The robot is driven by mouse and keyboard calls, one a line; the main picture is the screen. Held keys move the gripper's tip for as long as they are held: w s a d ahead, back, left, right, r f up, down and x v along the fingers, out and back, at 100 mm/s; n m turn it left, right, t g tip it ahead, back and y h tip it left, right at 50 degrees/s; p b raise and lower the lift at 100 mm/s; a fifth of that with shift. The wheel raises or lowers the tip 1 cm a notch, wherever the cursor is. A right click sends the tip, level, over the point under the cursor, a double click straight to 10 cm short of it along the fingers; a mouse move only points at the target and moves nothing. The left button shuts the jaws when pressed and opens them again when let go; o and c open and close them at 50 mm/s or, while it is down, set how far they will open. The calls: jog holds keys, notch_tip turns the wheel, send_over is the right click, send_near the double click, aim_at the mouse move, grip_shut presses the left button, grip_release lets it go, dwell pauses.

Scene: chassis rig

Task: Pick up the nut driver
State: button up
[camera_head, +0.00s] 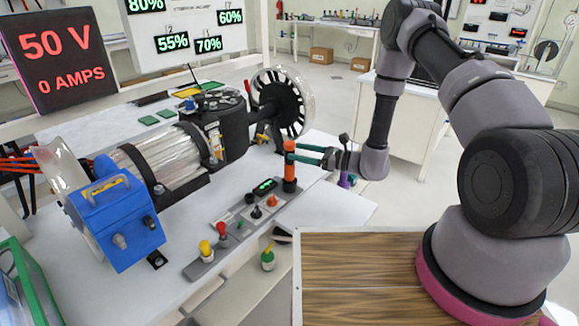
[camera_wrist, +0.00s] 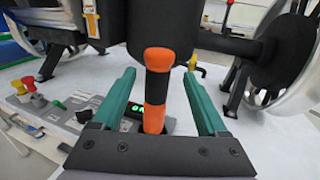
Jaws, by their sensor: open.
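The nut driver (camera_head: 290,168) has an orange and black banded handle and stands upright at the far right end of the grey control panel. Its lower end is hidden. In the wrist view its handle (camera_wrist: 156,90) rises between the two teal fingers of my gripper (camera_wrist: 159,76), with a gap on each side. In the head view my gripper (camera_head: 300,154) reaches in level from the right, with its fingers at the handle's upper part. My gripper is open and holds nothing.
The grey panel (camera_head: 235,232) carries several knobs and a small green display (camera_head: 264,187). A motor rig with a blue box (camera_head: 115,225), a clear cylinder (camera_head: 160,158) and a spoked wheel (camera_head: 280,102) stands behind and left. A green bottle (camera_head: 267,259) is near the table's front edge.

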jog(key=x, duration=0.6)
jog(key=shift+a+f, duration=0.3)
jog(key=shift+a, duration=0.15)
grip_shut()
dwell(1.1)
